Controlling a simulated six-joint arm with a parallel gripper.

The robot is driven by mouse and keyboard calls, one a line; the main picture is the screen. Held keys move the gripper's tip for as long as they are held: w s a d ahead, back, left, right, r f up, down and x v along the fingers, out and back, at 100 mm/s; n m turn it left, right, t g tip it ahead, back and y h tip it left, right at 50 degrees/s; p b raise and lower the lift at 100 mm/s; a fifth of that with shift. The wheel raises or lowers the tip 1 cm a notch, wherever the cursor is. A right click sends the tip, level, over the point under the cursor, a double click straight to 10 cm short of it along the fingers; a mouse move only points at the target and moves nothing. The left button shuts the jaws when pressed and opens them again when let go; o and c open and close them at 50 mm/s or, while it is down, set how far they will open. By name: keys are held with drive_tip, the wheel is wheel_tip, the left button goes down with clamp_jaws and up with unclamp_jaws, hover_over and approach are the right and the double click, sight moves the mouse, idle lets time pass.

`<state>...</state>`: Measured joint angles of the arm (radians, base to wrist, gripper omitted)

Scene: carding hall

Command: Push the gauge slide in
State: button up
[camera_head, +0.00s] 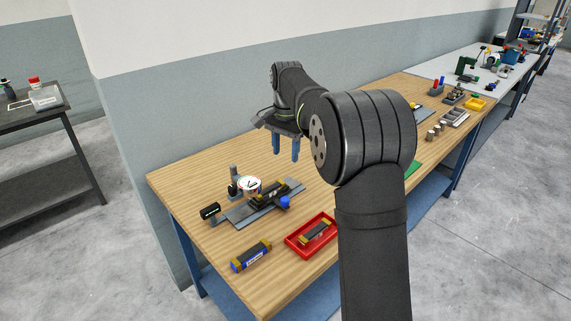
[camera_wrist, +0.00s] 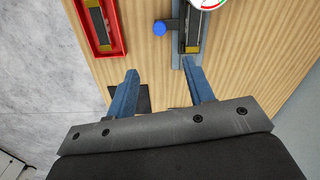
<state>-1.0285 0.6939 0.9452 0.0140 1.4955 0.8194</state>
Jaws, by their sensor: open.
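The gauge fixture stands near the left end of the wooden bench, with a grey base plate (camera_head: 240,222) and a round white dial (camera_head: 248,184) on a post. A dark slide with yellowish parts (camera_head: 268,190) lies along the base and has a blue knob (camera_head: 285,202) at its side. In the wrist view, the blue knob (camera_wrist: 159,28) and part of the dial (camera_wrist: 205,3) show at the top. My gripper (camera_head: 286,155) is open and empty above the bench, apart from the fixture. Its two blue fingers (camera_wrist: 159,70) are spread below the knob in the wrist view.
A red tray (camera_head: 290,241) holding a dark part sits in front of the fixture. A blue-and-yellow block (camera_head: 251,256) lies near the front edge. Several small items stand farther right along the bench. Bare wood (camera_head: 190,185) lies left of the fixture.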

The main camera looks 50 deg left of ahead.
drive_tip(key=m, duration=0.2)
drive_tip(key=m+g+y, duration=0.1)
drive_tip(key=m+y, duration=0.3)
drive_tip(key=m, duration=1.1)
approach(285, 199)
drive_tip(key=x, duration=0.9)
drive_tip(key=shift+w, duration=0.1)
clamp_jaws()
